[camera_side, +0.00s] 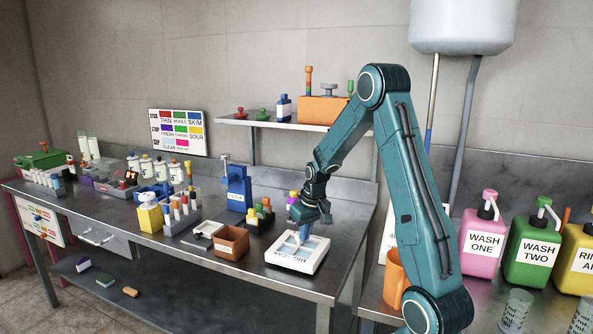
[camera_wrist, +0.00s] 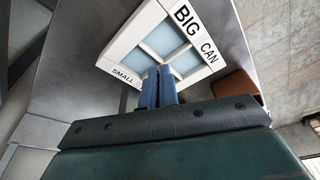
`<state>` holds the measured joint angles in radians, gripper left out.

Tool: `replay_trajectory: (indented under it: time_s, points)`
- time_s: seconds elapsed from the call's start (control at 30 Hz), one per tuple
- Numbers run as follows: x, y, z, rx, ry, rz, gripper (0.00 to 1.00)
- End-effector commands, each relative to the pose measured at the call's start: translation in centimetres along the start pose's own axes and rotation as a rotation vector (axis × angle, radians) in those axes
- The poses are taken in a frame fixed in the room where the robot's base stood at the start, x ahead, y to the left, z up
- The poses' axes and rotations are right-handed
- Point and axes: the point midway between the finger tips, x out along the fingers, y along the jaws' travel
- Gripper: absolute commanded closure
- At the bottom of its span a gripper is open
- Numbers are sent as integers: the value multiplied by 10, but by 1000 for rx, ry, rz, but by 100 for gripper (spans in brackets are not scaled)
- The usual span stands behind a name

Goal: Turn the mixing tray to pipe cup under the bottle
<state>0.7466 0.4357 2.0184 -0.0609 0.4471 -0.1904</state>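In the wrist view the tray (camera_wrist: 122,74) is turned at an angle and also reads SMALL. My gripper (camera_side: 300,238) points down over the tray. In the wrist view its blue fingers (camera_wrist: 159,70) are close together near the cross; I cannot tell whether they touch it. Nothing is clearly held. Several bottles are in view; which one is meant is unclear, and no pipe cup can be made out.
A brown box (camera_side: 231,242) stands just left of the tray, with a blue bottle-like holder (camera_side: 238,187) behind it. A rack of tubes (camera_side: 181,221) and a yellow container (camera_side: 149,216) are farther left. Pink (camera_side: 482,235) and green (camera_side: 533,249) wash bottles stand at the right.

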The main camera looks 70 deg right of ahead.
Motion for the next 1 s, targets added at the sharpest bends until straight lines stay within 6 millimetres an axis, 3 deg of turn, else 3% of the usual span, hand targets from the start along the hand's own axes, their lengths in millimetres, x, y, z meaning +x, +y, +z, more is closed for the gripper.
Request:
replay_trajectory:
  time_s: [0.67, 1.0]
  points:
    - [-3, 2, 5, 0, 8, 2, 100]
    - [-23, 1, 0, 0, 8, 2, 100]
